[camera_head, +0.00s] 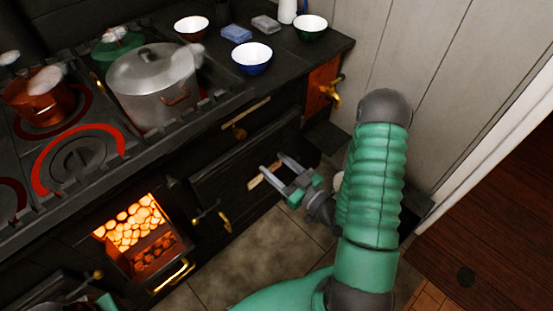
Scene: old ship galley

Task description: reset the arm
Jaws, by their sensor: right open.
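My right arm, green with grey joints, reaches in from the lower right. My right gripper (266,169) is open, its two grey fingers apart and pointing up and left in front of the dark stove's lower door. Nothing shows between the fingers. A pale wooden bar, which looks like a door handle, shows close by the fingers; I cannot tell whether they touch it.
The black stove (222,132) carries a steel pot (140,85) and a copper pot (38,97). A glowing firebox (133,222) stands open at lower left. Bowls, including a blue one (252,58), stand on the worktop. A pale plank wall (440,70) is at right. Tiled floor (240,265) is below.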

